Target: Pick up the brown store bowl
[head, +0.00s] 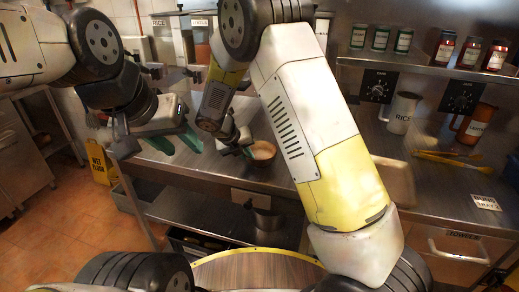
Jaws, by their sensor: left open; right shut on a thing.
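The brown bowl (263,151) is at the front part of the steel counter, in the middle of the head view. My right gripper (246,151) reaches it from the left and is shut on its near-left rim. The bowl looks upright; whether its base touches the counter I cannot tell. My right forearm passes close to its right side.
The steel counter (280,178) has a lower shelf. Several jars line the upper shelf. A yellow wet-floor sign (98,163) stands left.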

